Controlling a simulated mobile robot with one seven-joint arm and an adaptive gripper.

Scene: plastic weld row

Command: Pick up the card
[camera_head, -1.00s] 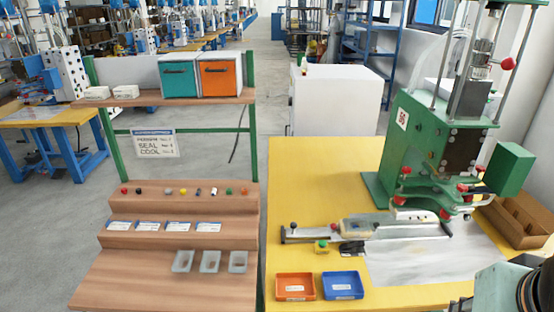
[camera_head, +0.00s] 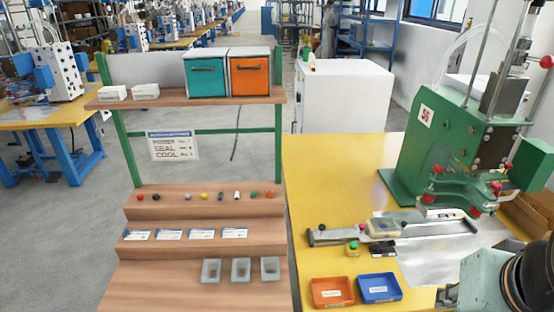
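Several white cards with blue print lie in a row on the middle step of the wooden stand (camera_head: 205,250): one at the left end (camera_head: 136,235), two in the middle (camera_head: 168,234) (camera_head: 202,233) and one at the right end (camera_head: 235,233). Which of them is the card cannot be told. A larger printed sign (camera_head: 173,146) hangs below the stand's shelf. Part of my arm, teal and black, shows at the lower right, far from the cards. My gripper's fingers are not visible.
Small coloured knobs (camera_head: 204,196) line the upper step; grey trays (camera_head: 241,269) stand on the lowest. Teal (camera_head: 206,75) and orange (camera_head: 249,74) boxes sit on the shelf. The yellow table (camera_head: 335,180) holds a green press (camera_head: 440,145), an orange bin (camera_head: 332,292) and a blue bin (camera_head: 379,288).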

